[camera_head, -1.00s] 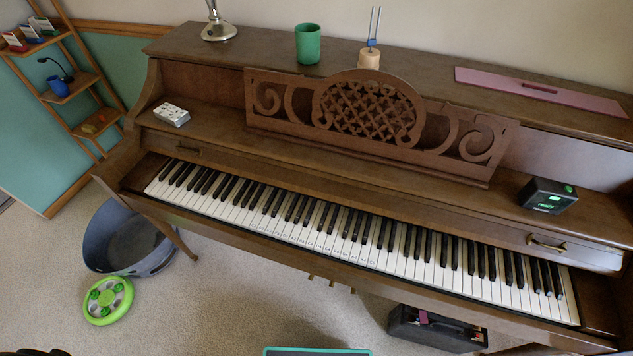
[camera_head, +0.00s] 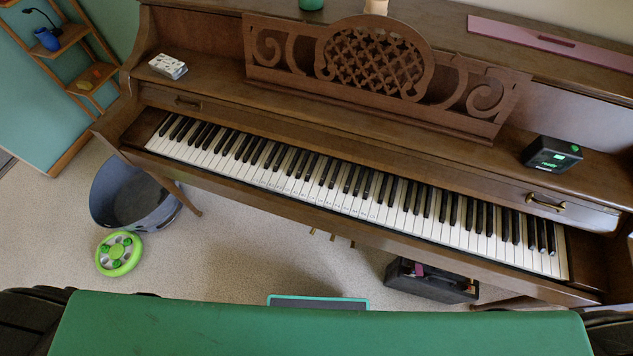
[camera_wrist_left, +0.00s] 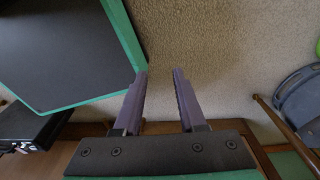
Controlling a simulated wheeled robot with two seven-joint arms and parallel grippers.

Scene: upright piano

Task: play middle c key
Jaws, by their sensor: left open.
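The upright piano (camera_head: 300,130) fills most of the head view, brown, with its lid up. Its row of white and black keys (camera_head: 360,195) runs from upper left to lower right, uncovered; some middle keys carry small letter labels too small to read. My left gripper (camera_wrist_left: 160,72) shows in the left wrist view, its two purple fingers apart with nothing between them, above the carpet. No gripper shows in the head view, and my right gripper is out of sight.
A white box (camera_head: 168,66) and a black metronome-like device (camera_head: 552,154) rest on the piano. A grey tub (camera_head: 130,196), a green ring toy (camera_head: 119,253) and a black case (camera_head: 430,282) are on the floor. A green-edged dark panel (camera_wrist_left: 70,45) lies near my left gripper.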

